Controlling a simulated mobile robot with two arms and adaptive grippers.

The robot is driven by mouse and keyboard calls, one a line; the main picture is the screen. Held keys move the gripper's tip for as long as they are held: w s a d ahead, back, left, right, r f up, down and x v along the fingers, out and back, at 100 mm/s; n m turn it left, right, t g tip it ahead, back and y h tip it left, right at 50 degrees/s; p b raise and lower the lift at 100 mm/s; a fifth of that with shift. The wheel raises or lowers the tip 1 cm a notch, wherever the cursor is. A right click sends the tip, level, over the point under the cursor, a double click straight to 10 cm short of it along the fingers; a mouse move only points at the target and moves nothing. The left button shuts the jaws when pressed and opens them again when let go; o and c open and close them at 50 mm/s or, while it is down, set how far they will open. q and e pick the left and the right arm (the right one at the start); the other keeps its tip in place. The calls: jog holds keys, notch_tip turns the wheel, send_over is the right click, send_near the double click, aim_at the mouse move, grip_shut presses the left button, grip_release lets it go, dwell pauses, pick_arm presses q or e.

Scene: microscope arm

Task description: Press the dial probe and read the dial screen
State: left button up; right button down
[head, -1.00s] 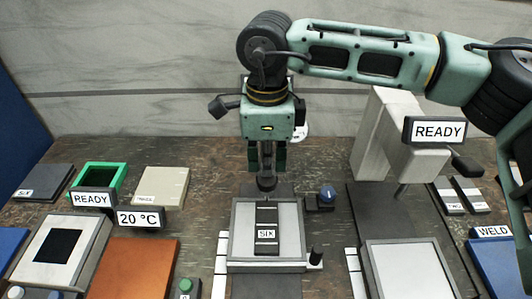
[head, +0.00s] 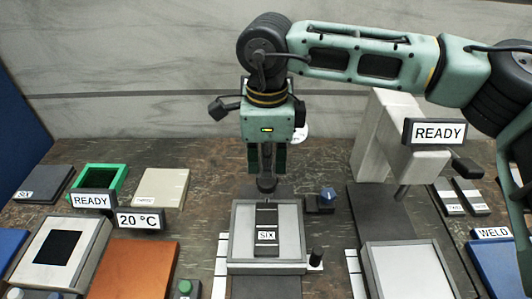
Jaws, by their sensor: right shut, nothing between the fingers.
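My right gripper (head: 267,172) points straight down in the middle of the head view, shut and empty. Its fingertips are right above a dark round knob-like part (head: 267,184), likely the dial probe; I cannot tell whether they touch it. Just in front, a dark block labelled SIX (head: 266,236) lies on a light grey plate (head: 242,240). The arm covers most of a round white face (head: 301,134) behind the gripper, probably the dial screen; no reading shows. My left gripper is not in view.
A grey press-like stand with a READY sign (head: 439,132) is at right. At left are a green frame (head: 118,181), another READY sign (head: 93,201), a 20 °C sign (head: 140,221) and an orange plate (head: 133,268).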

aim_at(267, 181)
jog(key=shift+f, duration=0.15)
jog(key=shift+f+b, duration=2.75)
jog(key=shift+f, duration=0.2)
jog(key=shift+s+r, duration=0.1)
jog(key=shift+r, duration=0.05)
jog(key=shift+s, duration=0.1)
jog(key=shift+r+p, duration=0.65)
jog(key=shift+r, duration=0.1)
jog(key=shift+w+r+p, duration=0.2)
jog(key=shift+r+p, duration=0.85)
jog(key=shift+r, duration=1.2)
